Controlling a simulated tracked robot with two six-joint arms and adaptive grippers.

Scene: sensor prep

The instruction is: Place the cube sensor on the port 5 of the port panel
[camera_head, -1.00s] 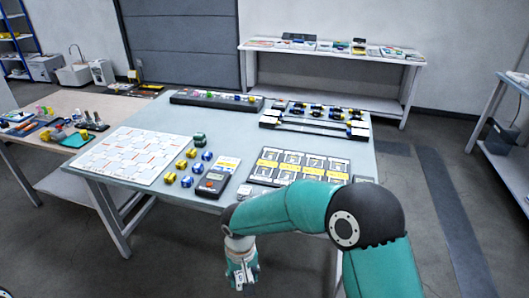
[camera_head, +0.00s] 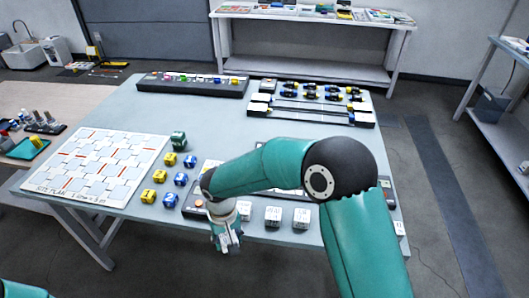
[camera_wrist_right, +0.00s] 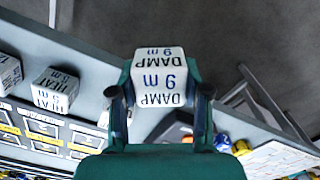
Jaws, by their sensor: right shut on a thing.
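My right gripper (camera_head: 226,238) is beside the front edge of the table. In the right wrist view it is shut on a white cube sensor (camera_wrist_right: 160,77) marked DAMP 9 m, held between both fingers. The port panel (camera_wrist_right: 45,130) shows in part in the right wrist view, with dark slots and yellow labels; I cannot read which is port 5. In the head view my right arm covers most of the panel. My left gripper is out of view; only a bit of my left arm shows at the lower left.
White cubes (camera_head: 273,216) stand along the table's front edge; one reads HEAT 5 m (camera_wrist_right: 55,90) in the right wrist view. Yellow and blue cubes (camera_head: 160,176), a green block (camera_head: 178,141) and a white site plan board (camera_head: 95,165) lie left. The table's middle is clear.

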